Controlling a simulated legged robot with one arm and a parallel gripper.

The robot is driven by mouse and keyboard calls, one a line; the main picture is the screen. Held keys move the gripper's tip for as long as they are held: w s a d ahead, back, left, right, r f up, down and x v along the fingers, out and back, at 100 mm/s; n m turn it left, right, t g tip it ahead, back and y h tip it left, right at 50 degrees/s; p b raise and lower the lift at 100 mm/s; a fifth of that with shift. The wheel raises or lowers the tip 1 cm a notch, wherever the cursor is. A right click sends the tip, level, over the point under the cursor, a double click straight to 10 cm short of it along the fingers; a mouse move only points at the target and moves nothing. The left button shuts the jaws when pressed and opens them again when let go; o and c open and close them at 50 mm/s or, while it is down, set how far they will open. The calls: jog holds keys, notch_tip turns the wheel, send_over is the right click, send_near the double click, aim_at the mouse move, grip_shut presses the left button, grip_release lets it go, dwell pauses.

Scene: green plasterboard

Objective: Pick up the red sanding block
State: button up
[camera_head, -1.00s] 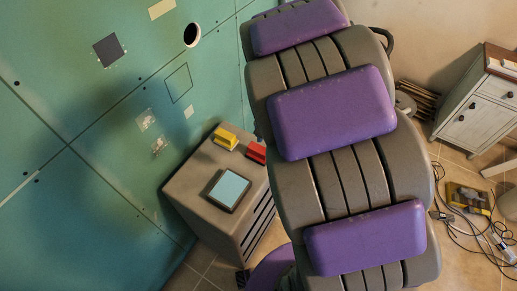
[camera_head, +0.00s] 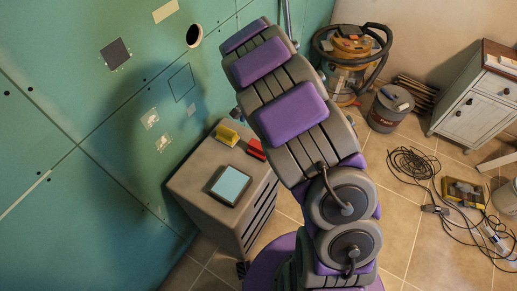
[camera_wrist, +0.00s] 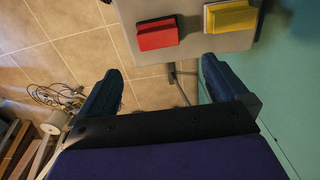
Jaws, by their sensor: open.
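The red sanding block (camera_head: 256,149) lies on top of the grey cabinet (camera_head: 190,180), near its back right edge, partly hidden by my arm in the head view. In the wrist view the red block (camera_wrist: 158,34) is at the top, near the cabinet's edge. A yellow block (camera_head: 228,134) lies beside it, and it also shows in the wrist view (camera_wrist: 230,17). My gripper (camera_wrist: 158,78) is open and empty in the wrist view, with its fingers spread apart. The red block appears beyond the fingertips, roughly between them, and not touched.
A pale blue pad in a dark frame (camera_head: 229,185) lies on the cabinet top. The green plasterboard wall (camera_head: 60,220) rises close on the left. A vacuum (camera_head: 350,60), a bucket (camera_head: 390,108) and tangled cables (camera_head: 415,165) are on the tiled floor to the right.

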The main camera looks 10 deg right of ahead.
jog(key=b, duration=0.2)
send_over(259, 145)
jog(key=a, duration=0.1)
notch_tip(259, 145, down, 10)
jog(key=shift+s+r, duration=0.1)
jog(key=shift+r, duration=0.05)
jog(key=shift+d+f+b, duration=0.25)
jog(key=shift+f+b, duration=0.05)
jog(key=shift+f, duration=1.2)
jog(key=shift+d+f+b, duration=0.2)
jog(key=shift+f+b, duration=0.05)
jog(key=shift+f, duration=1.25)
jog(key=shift+c, duration=0.3)
jog(key=c, duration=0.7)
jog(key=shift+r, duration=0.1)
